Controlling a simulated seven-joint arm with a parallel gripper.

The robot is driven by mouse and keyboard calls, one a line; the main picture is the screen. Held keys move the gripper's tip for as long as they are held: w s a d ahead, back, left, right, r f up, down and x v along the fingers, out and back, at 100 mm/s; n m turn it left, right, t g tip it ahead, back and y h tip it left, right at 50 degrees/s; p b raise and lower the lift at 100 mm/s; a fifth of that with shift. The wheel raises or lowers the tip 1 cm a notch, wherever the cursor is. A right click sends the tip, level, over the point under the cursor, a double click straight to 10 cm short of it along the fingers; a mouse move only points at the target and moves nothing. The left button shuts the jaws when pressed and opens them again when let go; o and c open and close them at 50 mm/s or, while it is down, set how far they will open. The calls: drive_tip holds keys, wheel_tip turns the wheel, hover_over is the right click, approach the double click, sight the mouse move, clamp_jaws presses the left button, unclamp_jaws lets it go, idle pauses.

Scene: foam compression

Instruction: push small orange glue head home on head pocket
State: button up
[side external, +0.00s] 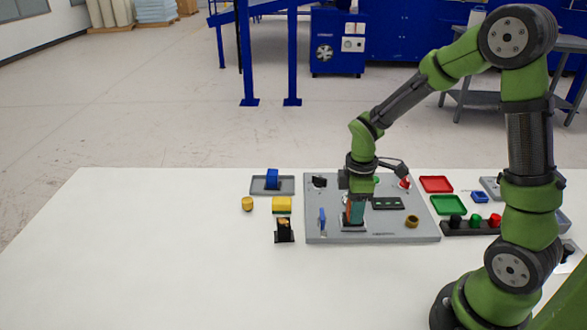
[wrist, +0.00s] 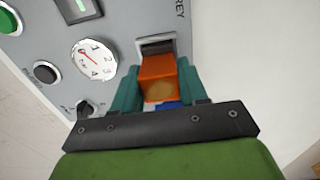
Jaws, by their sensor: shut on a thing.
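The small orange glue head (wrist: 158,82) sits between the teal fingers of my gripper (wrist: 158,95) in the wrist view. My gripper is shut on it. The head's far end is at the head pocket (wrist: 156,45), a grey-framed dark slot on the panel; I cannot tell how deep it sits. In the side view my gripper (side external: 354,212) points down at the front part of the grey panel (side external: 385,236), and a sliver of the orange head (side external: 346,212) shows beside the fingers. A bit of blue shows near the head in the wrist view.
The panel carries a dial (wrist: 96,59), a dark knob (wrist: 46,72) and a green button (wrist: 8,20). A blue upright piece (side external: 322,221) stands left of my gripper. A yellow block (side external: 282,204) and a black holder (side external: 284,232) stand left of the panel. The front-left table is clear.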

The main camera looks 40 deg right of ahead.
drive_tip(key=shift+f, duration=0.55)
drive_tip(key=o, duration=1.2)
drive_tip(key=shift+o, duration=0.2)
wheel_tip(320, 180, up, 16)
drive_tip(key=s+a+r+m+t+y, duration=0.1)
drive_tip(key=s+a+r+m+t, duration=0.1)
drive_tip(key=m, duration=0.4)
drive_tip(key=s+a+r+m+t+y, duration=0.1)
drive_tip(key=s+a+r+m+t, duration=0.1)
drive_tip(key=s+a+m+t, duration=0.3)
drive_tip(key=s+a+m, duration=0.1)
drive_tip(key=s+m, duration=0.1)
drive_tip(key=shift+s+a+r, duration=0.15)
drive_tip(key=shift+s+r, duration=0.1)
drive_tip(key=shift+s, duration=0.05)
